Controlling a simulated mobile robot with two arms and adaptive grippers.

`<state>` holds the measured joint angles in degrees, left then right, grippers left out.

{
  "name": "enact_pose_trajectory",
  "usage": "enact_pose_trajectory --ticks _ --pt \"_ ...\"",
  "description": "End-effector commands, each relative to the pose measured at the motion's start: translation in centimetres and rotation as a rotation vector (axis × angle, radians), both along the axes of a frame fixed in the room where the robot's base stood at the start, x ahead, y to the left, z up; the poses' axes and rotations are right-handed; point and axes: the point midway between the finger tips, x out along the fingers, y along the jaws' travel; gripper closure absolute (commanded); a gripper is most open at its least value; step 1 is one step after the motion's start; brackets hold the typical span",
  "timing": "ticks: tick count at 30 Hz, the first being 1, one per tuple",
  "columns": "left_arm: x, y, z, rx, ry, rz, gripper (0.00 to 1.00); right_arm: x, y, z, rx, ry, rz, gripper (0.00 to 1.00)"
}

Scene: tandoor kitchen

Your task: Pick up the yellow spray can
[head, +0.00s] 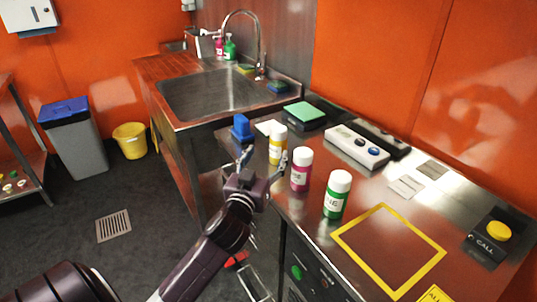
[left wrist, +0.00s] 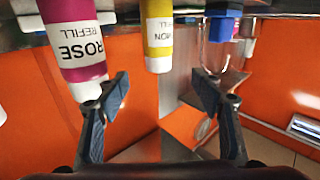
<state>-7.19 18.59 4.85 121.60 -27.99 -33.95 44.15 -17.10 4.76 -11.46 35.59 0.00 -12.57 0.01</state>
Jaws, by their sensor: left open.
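The yellow can (head: 278,147) has a white cap and stands upright near the counter's left front edge. It also shows in the left wrist view (left wrist: 159,35), upside down, with a partly readable label ending in "MON". My left gripper (head: 264,160) is open and empty, just in front of the can. In the left wrist view its fingers (left wrist: 163,92) are spread, with the can beyond and between them, apart from both. The can's lower part is partly hidden by a finger in the head view. My right gripper is not in view.
A pink can (head: 300,171) labelled "ROSE" stands close to the right, near one finger. A green can (head: 337,195) stands farther right. A yellow-outlined square (head: 335,234) on the counter is empty.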

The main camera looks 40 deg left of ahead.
Motion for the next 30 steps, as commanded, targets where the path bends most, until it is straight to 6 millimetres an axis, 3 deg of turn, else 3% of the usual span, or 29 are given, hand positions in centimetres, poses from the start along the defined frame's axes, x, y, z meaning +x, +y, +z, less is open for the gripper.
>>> enact_pose_trajectory --ticks 5,13,23,30 --pt "1.1 -0.1 -0.1 0.012 0.007 0.003 0.4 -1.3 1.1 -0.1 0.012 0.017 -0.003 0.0" --pt "5.1 1.3 -0.1 0.013 0.008 0.003 0.4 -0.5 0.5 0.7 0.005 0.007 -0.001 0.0" --pt "7.1 2.1 -0.5 0.011 0.008 0.003 0.4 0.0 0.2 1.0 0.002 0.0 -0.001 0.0" --pt "9.7 3.3 -1.3 0.013 0.009 0.004 0.4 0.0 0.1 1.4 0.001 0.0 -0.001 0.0"
